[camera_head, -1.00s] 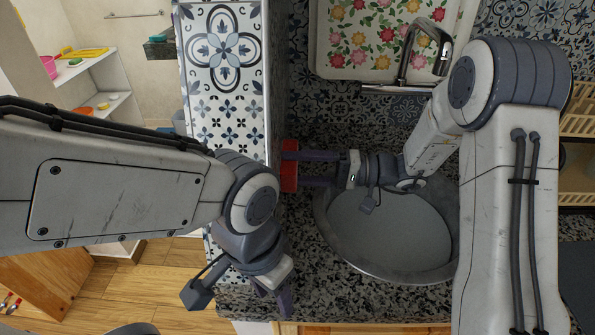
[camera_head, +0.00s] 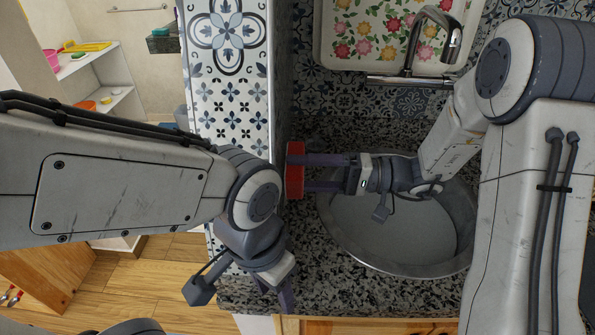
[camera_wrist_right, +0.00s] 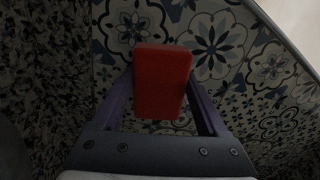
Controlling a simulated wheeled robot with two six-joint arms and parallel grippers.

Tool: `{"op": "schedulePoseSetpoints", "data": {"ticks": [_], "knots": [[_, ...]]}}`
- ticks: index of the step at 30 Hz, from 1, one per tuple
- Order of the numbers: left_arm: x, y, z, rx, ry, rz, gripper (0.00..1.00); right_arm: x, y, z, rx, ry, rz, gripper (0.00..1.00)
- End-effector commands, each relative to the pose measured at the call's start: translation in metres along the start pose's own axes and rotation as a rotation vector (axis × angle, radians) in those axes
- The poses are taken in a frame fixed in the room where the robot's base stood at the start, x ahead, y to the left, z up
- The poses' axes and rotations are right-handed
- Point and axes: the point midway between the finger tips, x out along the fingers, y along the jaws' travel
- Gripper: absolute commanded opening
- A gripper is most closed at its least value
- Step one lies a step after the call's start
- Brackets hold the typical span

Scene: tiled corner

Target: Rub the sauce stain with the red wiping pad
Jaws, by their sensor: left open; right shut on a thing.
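The red wiping pad (camera_head: 295,170) is held between the fingers of my right gripper (camera_head: 318,172), which is shut on it. The pad stands beside the tiled wall end, above the speckled counter; I cannot tell whether it touches the tiles. In the right wrist view the pad (camera_wrist_right: 161,82) sits between the purple fingers, with patterned tiles behind it. My left gripper (camera_head: 274,294) is open and empty at the counter's front left corner, partly hidden by its own wrist. I cannot see the sauce stain in either view; the pad or arms may hide it.
A round sink (camera_head: 400,262) lies under my right forearm. A chrome faucet (camera_head: 412,45) and a floral tray (camera_head: 340,50) are behind it. The patterned tiled wall (camera_head: 232,105) stands at the left of the counter (camera_head: 310,275). A shelf (camera_head: 98,85) is farther left.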

Motion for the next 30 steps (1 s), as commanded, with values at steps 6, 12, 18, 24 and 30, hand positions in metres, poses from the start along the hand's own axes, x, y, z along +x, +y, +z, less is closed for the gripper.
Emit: {"op": "schedulePoseSetpoints", "data": {"ticks": [6, 12, 18, 24, 30], "knots": [[0.007, -0.001, 0.000, 0.000, 0.000, 0.000, 0.50, -0.025, 0.002, -0.002, -0.003, 0.011, 0.002, 0.24], [0.011, -0.001, 0.001, 0.000, 0.000, 0.000, 0.50, -0.043, 0.001, -0.002, -0.003, 0.010, 0.002, 0.24], [0.011, -0.001, 0.001, 0.000, 0.000, 0.000, 0.50, -0.049, 0.000, -0.002, -0.002, 0.010, 0.002, 0.24], [0.011, -0.001, 0.001, 0.000, 0.000, 0.000, 0.50, -0.049, 0.000, -0.002, -0.003, 0.009, 0.002, 0.24], [0.014, -0.001, 0.001, 0.000, 0.000, 0.000, 0.50, -0.057, 0.001, -0.002, -0.004, 0.010, 0.002, 0.24]]}}
